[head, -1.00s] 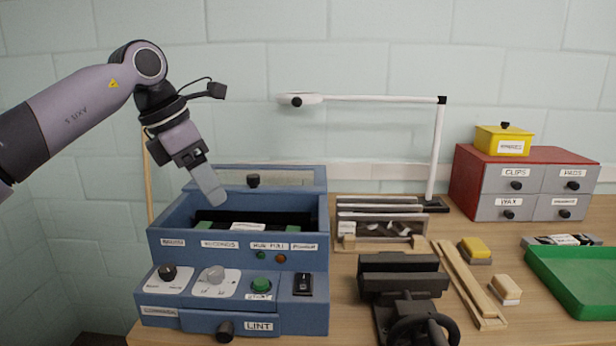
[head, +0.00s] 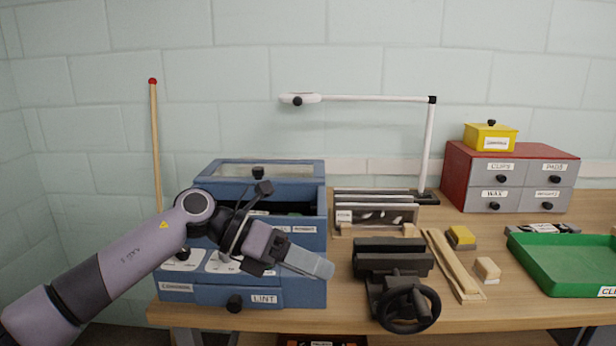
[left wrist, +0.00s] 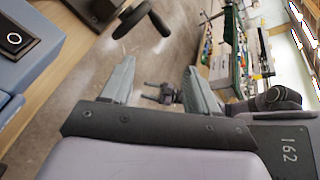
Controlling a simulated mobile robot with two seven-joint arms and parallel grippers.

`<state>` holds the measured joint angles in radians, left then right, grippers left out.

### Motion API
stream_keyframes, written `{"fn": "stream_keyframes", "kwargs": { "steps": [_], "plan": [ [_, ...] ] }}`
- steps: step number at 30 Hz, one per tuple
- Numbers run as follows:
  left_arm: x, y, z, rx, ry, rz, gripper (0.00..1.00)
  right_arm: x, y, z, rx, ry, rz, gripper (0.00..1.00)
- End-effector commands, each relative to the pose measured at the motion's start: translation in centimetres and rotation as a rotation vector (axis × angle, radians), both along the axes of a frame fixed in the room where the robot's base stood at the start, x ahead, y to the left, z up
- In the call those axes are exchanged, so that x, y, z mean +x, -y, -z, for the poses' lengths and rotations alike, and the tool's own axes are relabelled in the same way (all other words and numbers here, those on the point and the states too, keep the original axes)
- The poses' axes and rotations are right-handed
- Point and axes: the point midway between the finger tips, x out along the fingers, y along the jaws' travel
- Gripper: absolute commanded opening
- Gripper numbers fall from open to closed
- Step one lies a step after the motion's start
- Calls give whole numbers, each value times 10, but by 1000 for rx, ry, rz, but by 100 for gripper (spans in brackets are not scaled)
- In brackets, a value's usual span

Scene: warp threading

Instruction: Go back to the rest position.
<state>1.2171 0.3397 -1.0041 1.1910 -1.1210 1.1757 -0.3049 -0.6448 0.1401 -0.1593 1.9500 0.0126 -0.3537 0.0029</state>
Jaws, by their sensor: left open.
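My left gripper (head: 318,264) is in front of the blue machine (head: 180,291) in the head view, at its lower right, pointing right. In the left wrist view its two fingers (left wrist: 160,88) stand apart with nothing between them. The gripper is empty and appears clear of the machine and the bench. My right gripper is not in the head view.
A black vise (head: 393,258) with a handwheel stands just right of my left gripper. Further right are wooden strips (head: 452,264), a yellow-topped block (head: 460,237) and a green tray (head: 565,282). A white lamp (head: 428,150) and a drawer cabinet (head: 460,175) stand behind.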

Motion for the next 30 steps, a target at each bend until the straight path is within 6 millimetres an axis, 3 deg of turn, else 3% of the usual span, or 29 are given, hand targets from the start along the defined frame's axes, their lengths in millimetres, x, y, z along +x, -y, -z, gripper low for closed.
{"fn": "stream_keyframes", "kwargs": {
  "steps": [3, 6, 13, 17, 23, 30],
  "plan": [
    [-18, 22, 11, -199, -149, -46, 60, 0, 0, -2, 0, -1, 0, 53],
    [-26, 31, 15, -355, -277, -107, 60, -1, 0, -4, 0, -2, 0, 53],
    [-34, 28, 27, -683, -601, -298, 60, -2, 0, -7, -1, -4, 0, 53],
    [-33, 12, 43, -847, -796, -437, 60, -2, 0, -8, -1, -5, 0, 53],
    [-33, -26, 85, -1062, -1104, -688, 60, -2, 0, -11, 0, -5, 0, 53],
    [-55, -86, 162, -1263, -1468, -1040, 60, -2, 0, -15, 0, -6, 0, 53]
  ]
}}
